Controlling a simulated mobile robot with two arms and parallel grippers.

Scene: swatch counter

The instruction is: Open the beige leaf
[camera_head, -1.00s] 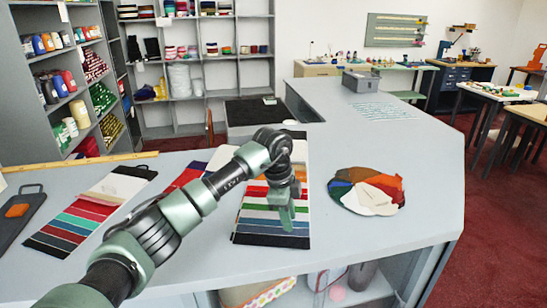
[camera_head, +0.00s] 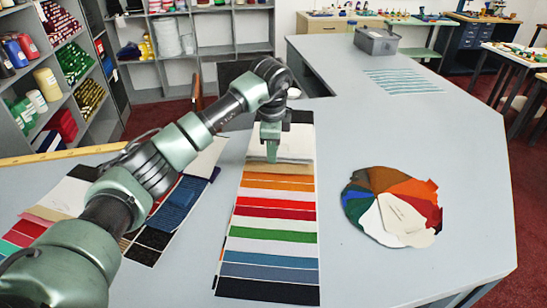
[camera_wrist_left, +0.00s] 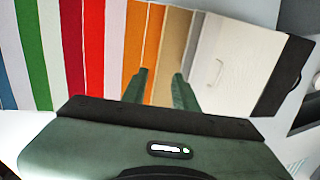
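A long swatch card (camera_head: 235,287) with coloured stripes lies on the counter in the head view. Its beige leaf (camera_head: 296,170) is a narrow band between the orange stripes and the white panel (camera_head: 292,142) near the far end. The beige leaf also shows in the left wrist view (camera_wrist_left: 173,48). It looks flat against the card. My left gripper (camera_head: 271,158) points down at the beige band and partly hides it. In the left wrist view its two fingers (camera_wrist_left: 160,78) stand apart with nothing between them. Whether they touch the card I cannot tell. My right gripper is not in view.
A round fan of coloured swatches (camera_head: 385,208) lies to the right on the grey counter (camera_head: 450,150). More swatch cards (camera_head: 150,240) lie at the left, partly behind my left arm. A grey bin (camera_head: 377,40) stands at the far end.

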